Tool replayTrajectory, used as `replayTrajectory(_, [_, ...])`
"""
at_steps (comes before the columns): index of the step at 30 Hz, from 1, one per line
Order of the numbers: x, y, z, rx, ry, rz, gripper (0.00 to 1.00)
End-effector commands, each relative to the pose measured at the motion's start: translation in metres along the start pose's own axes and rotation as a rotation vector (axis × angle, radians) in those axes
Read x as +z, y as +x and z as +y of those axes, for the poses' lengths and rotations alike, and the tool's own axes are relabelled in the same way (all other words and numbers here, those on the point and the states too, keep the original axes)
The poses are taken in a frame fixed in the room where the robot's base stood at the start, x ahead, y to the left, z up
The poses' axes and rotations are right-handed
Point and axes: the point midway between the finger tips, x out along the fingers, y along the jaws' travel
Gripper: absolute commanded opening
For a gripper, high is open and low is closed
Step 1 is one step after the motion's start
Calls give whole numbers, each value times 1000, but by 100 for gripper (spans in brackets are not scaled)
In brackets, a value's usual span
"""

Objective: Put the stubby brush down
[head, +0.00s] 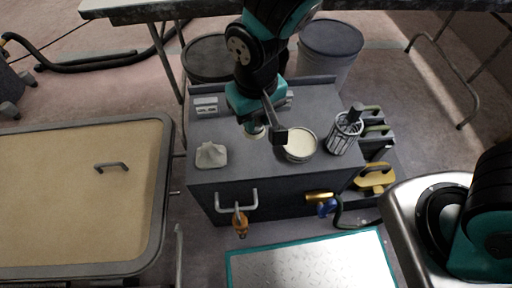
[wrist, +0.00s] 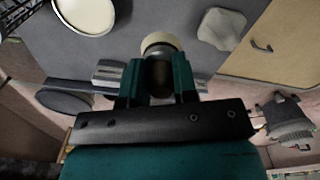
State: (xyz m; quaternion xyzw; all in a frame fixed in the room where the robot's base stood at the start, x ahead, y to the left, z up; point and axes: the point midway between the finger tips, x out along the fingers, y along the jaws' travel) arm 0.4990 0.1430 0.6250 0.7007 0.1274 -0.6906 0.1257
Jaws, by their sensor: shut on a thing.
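My gripper (head: 258,118) hangs over the dark grey cabinet top (head: 250,172), left of the round tin of cream contents. In the wrist view my gripper (wrist: 157,82) has its teal fingers shut on the stubby brush (wrist: 158,72).
A crumpled pale cloth (head: 211,155) lies front left. Pale blocks (head: 206,105) sit behind it. Bare top lies between cloth and tin. A tan-topped table (head: 70,205) stands left.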

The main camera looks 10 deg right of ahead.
Motion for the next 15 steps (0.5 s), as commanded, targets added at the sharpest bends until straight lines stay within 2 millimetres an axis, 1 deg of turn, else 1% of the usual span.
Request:
replayTrajectory(1, [1,20,0,2,0,-5,5])
replayTrajectory(4, [1,40,0,1,0,-3,5])
replayTrajectory(7, [1,51,0,0,0,-1,5])
replayTrajectory(11, [1,58,0,0,0,0,5])
replayTrajectory(14, [1,70,0,0,0,-1,5])
replayTrajectory(15, [1,76,0,0,0,-2,5])
